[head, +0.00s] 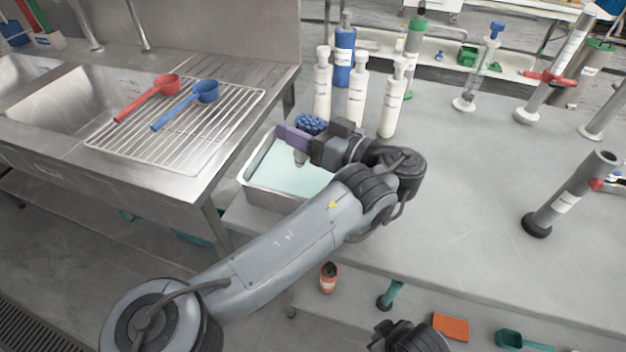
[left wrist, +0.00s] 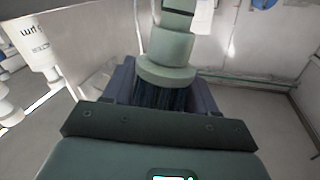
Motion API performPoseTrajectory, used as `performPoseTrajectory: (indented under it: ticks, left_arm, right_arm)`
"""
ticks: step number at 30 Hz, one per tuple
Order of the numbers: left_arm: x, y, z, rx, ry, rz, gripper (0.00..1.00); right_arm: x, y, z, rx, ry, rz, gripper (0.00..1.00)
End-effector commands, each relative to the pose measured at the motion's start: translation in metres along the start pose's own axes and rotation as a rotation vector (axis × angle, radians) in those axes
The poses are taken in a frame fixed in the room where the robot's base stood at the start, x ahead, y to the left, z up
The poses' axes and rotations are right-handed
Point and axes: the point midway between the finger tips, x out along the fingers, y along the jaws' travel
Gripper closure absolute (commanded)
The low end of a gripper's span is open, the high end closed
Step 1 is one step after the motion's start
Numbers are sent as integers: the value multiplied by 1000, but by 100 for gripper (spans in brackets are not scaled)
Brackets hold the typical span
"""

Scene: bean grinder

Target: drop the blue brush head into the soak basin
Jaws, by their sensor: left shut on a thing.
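My left gripper (head: 300,142) is shut on the blue brush head (head: 312,124). The blue bristles show above the purple fingers and a pale stub shows below them. In the left wrist view, the pale hub of the brush head (left wrist: 166,70) stands between the finger pads, with dark blue bristles beside it. The soak basin (head: 262,192) is a metal tray of pale green liquid. The gripper and brush head are over its back part in the head view. My forearm hides the basin's right side. A dark part of my right gripper (head: 405,338) shows at the bottom edge; its fingertips are unclear.
White bottles (head: 322,85) and a blue bottle (head: 344,55) stand just behind the basin. A sink with a wire rack (head: 180,130) holding a red scoop (head: 150,97) and a blue scoop (head: 190,103) is at left. The grey counter (head: 460,170) is clear at centre right.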

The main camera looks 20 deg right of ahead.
Motion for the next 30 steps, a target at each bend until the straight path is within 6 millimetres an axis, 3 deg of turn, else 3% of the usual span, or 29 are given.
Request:
performPoseTrajectory:
  ticks: [1,6,19,30]
  left_arm:
    - [0,0,0,0,0,0,38]
    - [0,0,0,0,0,0,13]
    - [0,-2,-7,0,1,0,13]
    - [-4,-16,-54,-1,-1,-10,13]
  right_arm:
    - [0,0,0,0,0,0,100]
    - [0,0,0,-1,0,0,100]
    - [-2,2,0,-9,-2,7,100]
    - [-9,1,-4,-6,1,4,100]
